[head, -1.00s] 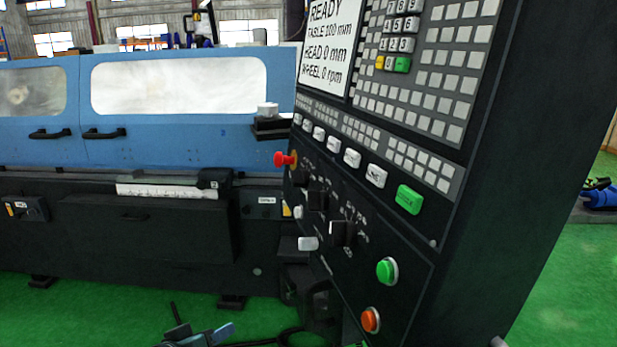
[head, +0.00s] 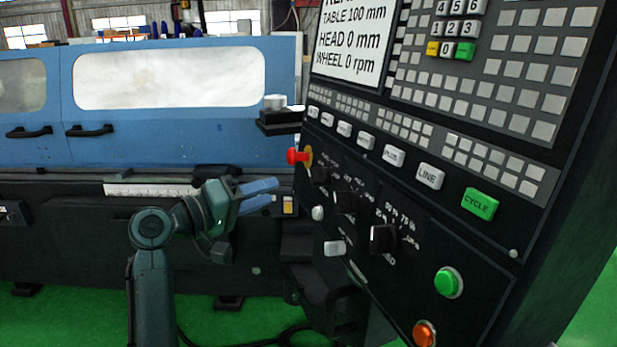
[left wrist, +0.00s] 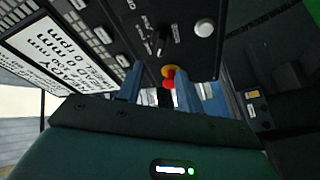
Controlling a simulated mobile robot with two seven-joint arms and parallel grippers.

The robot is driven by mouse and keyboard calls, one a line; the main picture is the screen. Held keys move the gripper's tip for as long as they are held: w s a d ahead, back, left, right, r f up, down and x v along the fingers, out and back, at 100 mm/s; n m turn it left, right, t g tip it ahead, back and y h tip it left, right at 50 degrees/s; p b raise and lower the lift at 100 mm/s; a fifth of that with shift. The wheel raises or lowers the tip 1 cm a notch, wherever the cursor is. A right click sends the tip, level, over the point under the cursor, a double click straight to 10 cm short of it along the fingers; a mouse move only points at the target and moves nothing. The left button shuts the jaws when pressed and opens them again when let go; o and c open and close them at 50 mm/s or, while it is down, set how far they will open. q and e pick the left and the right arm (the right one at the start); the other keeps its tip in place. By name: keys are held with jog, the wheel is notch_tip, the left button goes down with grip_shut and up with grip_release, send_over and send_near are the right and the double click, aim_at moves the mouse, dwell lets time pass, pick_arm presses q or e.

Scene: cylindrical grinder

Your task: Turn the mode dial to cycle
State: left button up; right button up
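The slanted black control panel carries several black rotary dials: an upper-left dial (head: 320,174), a middle dial (head: 346,203) and a lower-right dial (head: 383,239) with percent marks. I cannot read which one is the mode dial. A black dial (left wrist: 160,42) also shows beyond the fingers in the left wrist view. My left gripper (head: 268,191) is open and empty, left of the panel and apart from the dials, its blue fingers pointing right. In the left wrist view the gripper (left wrist: 172,92) has a clear gap between its fingers. My right gripper is not in view.
A red emergency stop (head: 298,156) juts from the panel's left edge; it shows between the fingers in the left wrist view (left wrist: 168,77). A green CYCLE key (head: 479,203), a green button (head: 448,282) and an orange button (head: 424,333) are on the panel. The blue grinder (head: 180,130) stands behind.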

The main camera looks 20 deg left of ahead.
aim_at(311, 178)
pick_arm(q)
jog(key=p+x, duration=0.1)
jog(key=x, duration=0.9)
jog(key=shift+w+d+f+p, duration=0.1)
jog(key=shift+w+d+p, duration=0.1)
jog(key=shift+w+p, duration=0.15)
jog(key=shift+c, duration=0.6)
grip_shut()
